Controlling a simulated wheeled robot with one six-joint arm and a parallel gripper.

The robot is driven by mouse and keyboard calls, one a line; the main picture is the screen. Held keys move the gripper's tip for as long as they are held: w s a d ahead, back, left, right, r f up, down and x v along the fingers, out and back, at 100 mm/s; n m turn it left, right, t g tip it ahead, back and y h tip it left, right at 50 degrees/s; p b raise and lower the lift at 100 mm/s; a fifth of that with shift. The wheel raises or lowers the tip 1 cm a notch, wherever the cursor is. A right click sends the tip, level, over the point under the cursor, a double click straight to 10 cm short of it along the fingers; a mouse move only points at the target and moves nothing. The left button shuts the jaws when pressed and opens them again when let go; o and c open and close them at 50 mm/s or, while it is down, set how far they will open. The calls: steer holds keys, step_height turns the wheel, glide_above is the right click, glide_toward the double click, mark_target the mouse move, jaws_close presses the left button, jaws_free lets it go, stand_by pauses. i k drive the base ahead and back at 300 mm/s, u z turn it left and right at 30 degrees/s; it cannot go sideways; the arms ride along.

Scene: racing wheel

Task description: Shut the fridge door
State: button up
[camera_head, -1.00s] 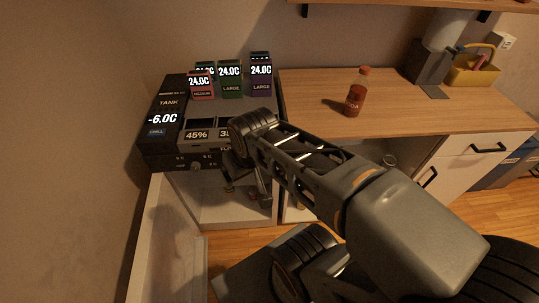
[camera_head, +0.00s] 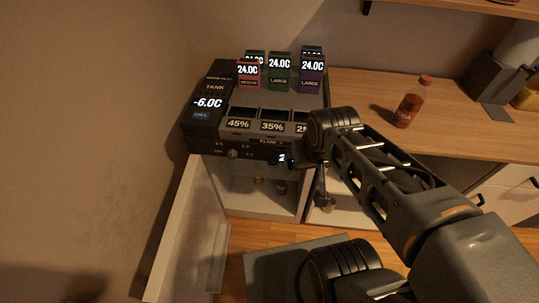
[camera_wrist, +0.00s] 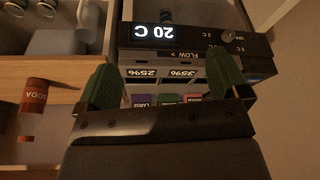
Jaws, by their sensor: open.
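The fridge door (camera_head: 178,232) stands wide open in the head view. It is a pale panel reaching toward me from the left side of the fridge, with a shelf on its inner side. The open fridge (camera_head: 262,193) shows a pale interior with small items, under a black dispenser. My gripper (camera_head: 323,198) is in front of the fridge's right side, well right of the door and apart from it, partly hidden by my arm. In the wrist view my gripper (camera_wrist: 165,82) shows two green fingers spread apart with nothing held between them. The door is not clear in the wrist view.
The dispenser (camera_head: 232,152) with several cartridges sits on top of the fridge. A wooden counter (camera_head: 375,95) with a red soda bottle (camera_head: 409,108) is to the right. A wall is close on the left. A grey mat (camera_head: 265,262) lies on the floor.

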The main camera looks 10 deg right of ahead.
mark_target(184, 270)
steer(key=z, duration=0.25)
steer(key=k, duration=0.75)
steer(key=u, duration=0.95)
steer(key=i, duration=0.5)
